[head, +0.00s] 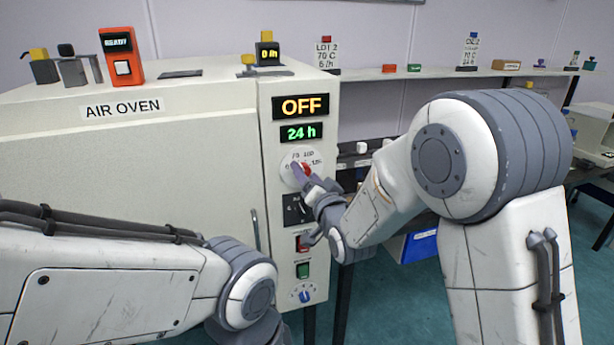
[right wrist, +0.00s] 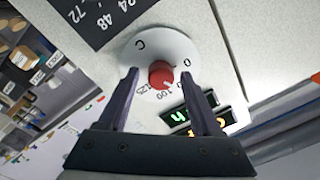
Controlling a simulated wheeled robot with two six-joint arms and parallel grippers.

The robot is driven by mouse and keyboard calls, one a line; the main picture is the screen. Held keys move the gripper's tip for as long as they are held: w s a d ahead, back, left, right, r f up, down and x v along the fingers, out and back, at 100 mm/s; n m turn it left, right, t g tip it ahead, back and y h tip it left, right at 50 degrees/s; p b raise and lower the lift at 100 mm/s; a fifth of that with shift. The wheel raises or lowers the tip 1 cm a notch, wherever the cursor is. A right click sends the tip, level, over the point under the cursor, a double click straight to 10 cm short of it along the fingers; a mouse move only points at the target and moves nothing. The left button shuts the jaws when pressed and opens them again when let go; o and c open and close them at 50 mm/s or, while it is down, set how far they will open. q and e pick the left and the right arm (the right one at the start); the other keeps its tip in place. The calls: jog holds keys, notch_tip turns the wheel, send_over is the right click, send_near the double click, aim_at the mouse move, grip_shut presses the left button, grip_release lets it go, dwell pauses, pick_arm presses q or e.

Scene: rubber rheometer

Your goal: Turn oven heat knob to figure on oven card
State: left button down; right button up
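The white AIR OVEN (head: 130,180) fills the left of the head view. Its display (head: 301,107) reads OFF, with a green 24 h (head: 299,133) below. The red heat knob (head: 305,169) sits on a white dial under these. In the right wrist view the knob (right wrist: 161,73) is between my right gripper's fingers (right wrist: 162,76), with gaps at both sides; its pointer setting is unclear. My right gripper (head: 308,181) is open at the dial. My left gripper is out of view.
An orange device (head: 121,57) stands on the oven top. A shelf (head: 400,74) runs along the wall.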

jog(key=shift+s, duration=0.1)
jog(key=b+v, duration=0.3)
jog(key=v, duration=0.7)
jog(key=shift+s, duration=0.15)
